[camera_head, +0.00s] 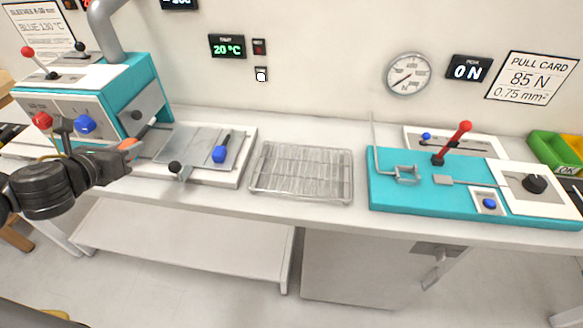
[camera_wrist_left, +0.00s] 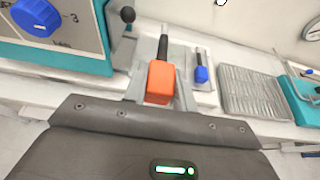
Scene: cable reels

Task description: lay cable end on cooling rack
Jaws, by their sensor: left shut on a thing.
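My left gripper (camera_head: 124,150) is shut on an orange cable end (camera_head: 130,143) with a dark shaft, held in the air in front of the teal heating machine. In the left wrist view the orange block (camera_wrist_left: 160,82) sits between the fingers, its dark shaft pointing away. The cooling rack (camera_head: 301,172), a silver wire grid, lies empty on the bench to the right of the gripper. It also shows in the left wrist view (camera_wrist_left: 254,92). A blue cable end (camera_head: 220,153) with a dark shaft lies on the metal plate left of the rack. My right gripper is not in view.
The teal machine (camera_head: 90,92) with a grey duct stands at the left. A black-knobbed lever (camera_head: 176,168) stands at the plate's front edge. A teal pull tester (camera_head: 420,190) with a red lever stands right of the rack. Green bins (camera_head: 552,152) are at the far right.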

